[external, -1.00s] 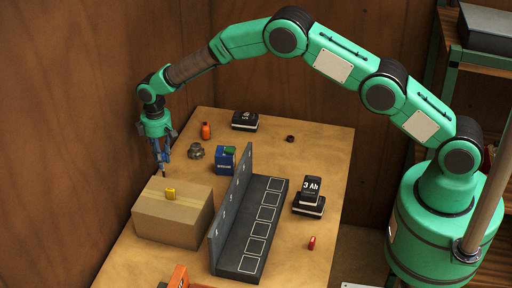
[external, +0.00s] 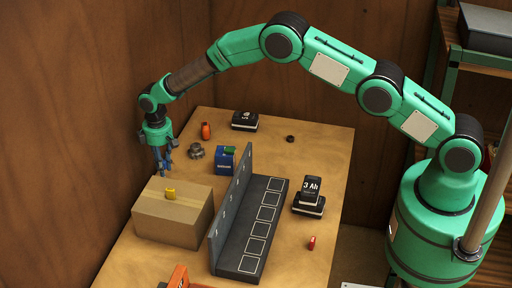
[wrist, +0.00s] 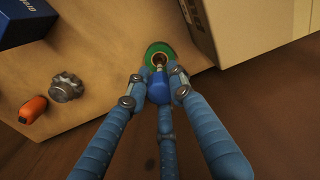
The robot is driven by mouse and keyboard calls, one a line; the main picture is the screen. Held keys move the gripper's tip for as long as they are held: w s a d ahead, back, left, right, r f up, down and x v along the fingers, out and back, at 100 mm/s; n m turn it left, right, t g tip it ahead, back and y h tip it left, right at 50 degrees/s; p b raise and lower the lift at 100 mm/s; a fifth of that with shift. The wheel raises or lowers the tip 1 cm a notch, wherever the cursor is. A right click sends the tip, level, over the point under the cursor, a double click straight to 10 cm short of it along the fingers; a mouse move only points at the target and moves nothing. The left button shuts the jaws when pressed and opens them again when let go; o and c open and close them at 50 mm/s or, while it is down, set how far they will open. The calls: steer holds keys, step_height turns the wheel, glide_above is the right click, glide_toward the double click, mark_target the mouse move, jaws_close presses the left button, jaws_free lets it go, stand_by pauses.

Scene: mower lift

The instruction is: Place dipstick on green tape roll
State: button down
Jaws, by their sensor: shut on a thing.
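My gripper (external: 163,170) has blue fingers and points down just behind the cardboard box. I cannot tell whether the dipstick touches the roll.
The cardboard box (external: 170,218) with a yellow item (external: 170,192) on it stands close beside my gripper. A blue box (external: 224,162), a metal part (external: 195,151) and an orange bottle (external: 206,131) stand nearby. A grey rack (external: 262,235) fills the table's middle.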

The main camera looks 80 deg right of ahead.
steer(key=shift+f, duration=0.15)
steer(key=c, duration=1.5)
jaws_free()
step_height(320, 180, up, 12)
steer(key=shift+r+b, duration=0.2)
steer(key=shift+b, duration=0.4)
steer(key=shift+r, duration=0.1)
